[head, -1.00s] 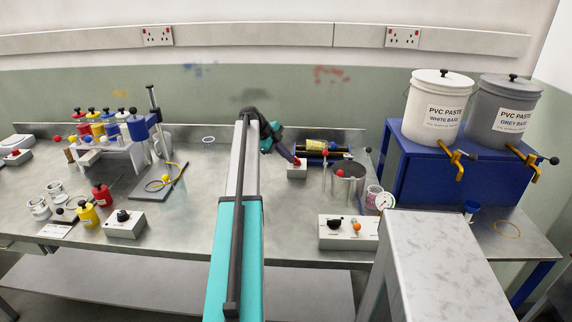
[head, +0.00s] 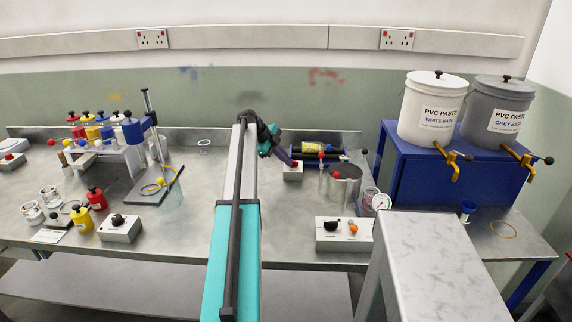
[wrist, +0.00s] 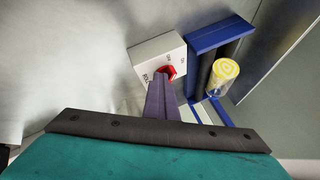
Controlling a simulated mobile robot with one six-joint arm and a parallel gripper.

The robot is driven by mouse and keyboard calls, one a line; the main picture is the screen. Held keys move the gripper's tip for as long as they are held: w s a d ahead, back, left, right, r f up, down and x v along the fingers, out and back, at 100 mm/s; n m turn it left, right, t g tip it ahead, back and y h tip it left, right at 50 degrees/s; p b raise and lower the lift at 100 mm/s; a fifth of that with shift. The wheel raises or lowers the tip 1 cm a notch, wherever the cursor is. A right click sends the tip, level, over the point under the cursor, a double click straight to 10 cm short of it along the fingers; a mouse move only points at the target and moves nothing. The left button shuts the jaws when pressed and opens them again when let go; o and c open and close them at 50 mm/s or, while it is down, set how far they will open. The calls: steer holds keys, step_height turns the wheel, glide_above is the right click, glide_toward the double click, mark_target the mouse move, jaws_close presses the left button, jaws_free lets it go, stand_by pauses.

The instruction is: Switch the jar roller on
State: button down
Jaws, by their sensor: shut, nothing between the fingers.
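The jar roller (head: 333,156), a blue frame with dark rollers, stands at the back of the bench. A jar with yellow markings (head: 314,147) lies on it; its yellow-patterned end (wrist: 226,68) shows in the wrist view.
A metal pot (head: 343,185) and a white control box (head: 342,234) stand right of my arm. Paste buckets (head: 430,108) sit on a blue stand (head: 400,165). Several coloured bottles and a rack are at the left.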

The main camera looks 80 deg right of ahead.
steer(key=shift+s, duration=0.2)
steer(key=shift+w+a+f, duration=0.1)
steer(key=shift+w+a, duration=0.35)
steer(key=shift+a, duration=0.15)
steer(key=shift+w+a+b, duration=0.3)
steer(key=shift+w+a, duration=0.05)
steer(key=shift+a, duration=0.25)
steer(key=shift+w+a+b, duration=0.3)
steer(key=shift+w+a, duration=0.05)
steer(key=shift+a, duration=0.25)
steer(key=b+v, duration=0.1)
steer(key=v, duration=0.9)
steer(key=shift+b, duration=0.4)
steer(key=shift+r, duration=0.25)
